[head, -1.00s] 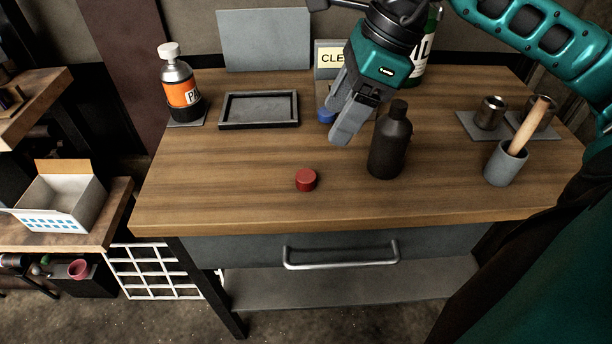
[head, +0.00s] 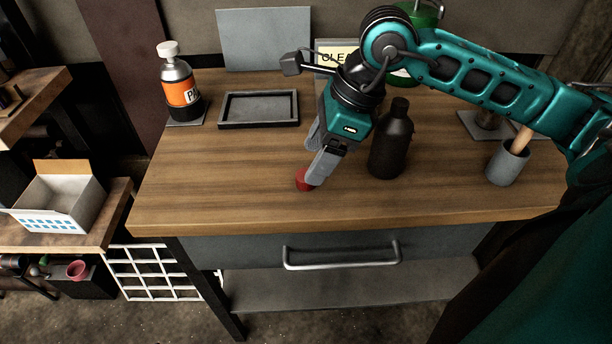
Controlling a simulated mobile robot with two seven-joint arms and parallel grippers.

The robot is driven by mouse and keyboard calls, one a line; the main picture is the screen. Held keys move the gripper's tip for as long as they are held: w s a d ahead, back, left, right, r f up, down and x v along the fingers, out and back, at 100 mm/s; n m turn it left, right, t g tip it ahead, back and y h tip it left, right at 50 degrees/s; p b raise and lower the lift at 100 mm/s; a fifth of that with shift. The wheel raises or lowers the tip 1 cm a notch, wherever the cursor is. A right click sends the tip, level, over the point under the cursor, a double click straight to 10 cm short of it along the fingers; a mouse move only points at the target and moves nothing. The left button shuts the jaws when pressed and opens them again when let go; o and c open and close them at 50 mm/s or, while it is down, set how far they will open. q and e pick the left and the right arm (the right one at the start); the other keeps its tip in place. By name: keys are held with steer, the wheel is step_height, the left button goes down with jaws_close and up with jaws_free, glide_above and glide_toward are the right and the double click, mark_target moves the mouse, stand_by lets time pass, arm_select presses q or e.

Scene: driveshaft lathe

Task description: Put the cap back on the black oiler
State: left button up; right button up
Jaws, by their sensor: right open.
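A red cap (head: 302,181) lies on the wooden bench top near its front edge, partly hidden by a finger of my right gripper. The black oiler (head: 391,146) stands upright to the right of the cap. Its top is black; I cannot tell whether the red cap is its own. My right gripper (head: 313,167) is open, pointing down at the cap, with its fingertips right by it. I cannot tell whether they touch it. My left gripper is not in view.
On the bench (head: 230,190) stand an orange-labelled bottle (head: 180,92) and an empty dark tray (head: 258,124) at the back left. A grey cup (head: 507,165) with a wooden handle stands at the right. A sign and a green container are partly behind my arm. The front left is clear.

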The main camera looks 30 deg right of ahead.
steer(key=x, duration=0.4)
steer(key=shift+d+f, duration=0.1)
steer(key=shift+d, duration=0.05)
steer(key=c, duration=1.1)
